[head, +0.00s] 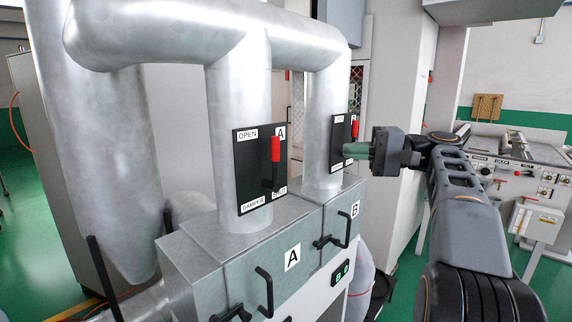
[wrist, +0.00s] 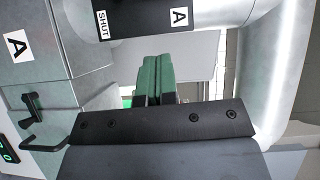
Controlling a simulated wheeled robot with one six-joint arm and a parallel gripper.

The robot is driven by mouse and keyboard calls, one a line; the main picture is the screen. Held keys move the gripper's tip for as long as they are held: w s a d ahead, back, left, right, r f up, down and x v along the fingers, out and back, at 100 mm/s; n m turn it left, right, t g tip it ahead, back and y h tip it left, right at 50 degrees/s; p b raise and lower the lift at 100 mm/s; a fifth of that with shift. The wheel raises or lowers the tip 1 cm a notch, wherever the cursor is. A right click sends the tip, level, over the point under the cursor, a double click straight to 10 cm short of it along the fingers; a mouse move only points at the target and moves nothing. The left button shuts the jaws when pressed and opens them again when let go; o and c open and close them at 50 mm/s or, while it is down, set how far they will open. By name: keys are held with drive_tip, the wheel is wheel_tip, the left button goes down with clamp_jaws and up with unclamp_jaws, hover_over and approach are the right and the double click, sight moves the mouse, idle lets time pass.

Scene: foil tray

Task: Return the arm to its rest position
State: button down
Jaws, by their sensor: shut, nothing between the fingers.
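My gripper (head: 357,150) is at the end of my arm, which reaches in from the lower right in the head view. Its green fingertips point left, near the lower part of the damper B plate (head: 344,143); I cannot tell if they touch it. In the wrist view the green fingers (wrist: 154,78) are together with nothing between them. The damper B lever (head: 355,127) shows a red handle at the plate's right edge, partly above my gripper. The damper A lever (head: 275,150) points up beside the OPEN label, with its red grip on top.
Two vertical metal ducts rise from a grey cabinet (head: 285,235) with black handles, joined by a thick overhead pipe (head: 180,35). A control console (head: 510,165) stands at the right. Green floor (head: 405,285) shows between cabinet and arm. A pale column (head: 400,90) stands behind my gripper.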

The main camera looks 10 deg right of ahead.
wheel_tip(320, 180, down, 18)
drive_tip(key=w+d+m+h, duration=0.2)
drive_tip(key=m+h, duration=0.3)
drive_tip(key=h, duration=0.3)
drive_tip(key=s+a+f+n+g+h, duration=0.1)
drive_tip(key=s+a+f+n+h, duration=0.3)
drive_tip(key=s+f, duration=0.4)
drive_tip(key=s+a+f+n+g+h, duration=0.1)
drive_tip(key=s+a+f+n+h, duration=0.3)
drive_tip(key=s+a+f, duration=0.3)
drive_tip(key=s+f, duration=0.2)
drive_tip(key=s, duration=0.1)
drive_tip(key=shift+s+a+n+g, duration=0.25)
drive_tip(key=shift+a+n+g, duration=0.05)
drive_tip(key=shift+n+g, duration=0.1)
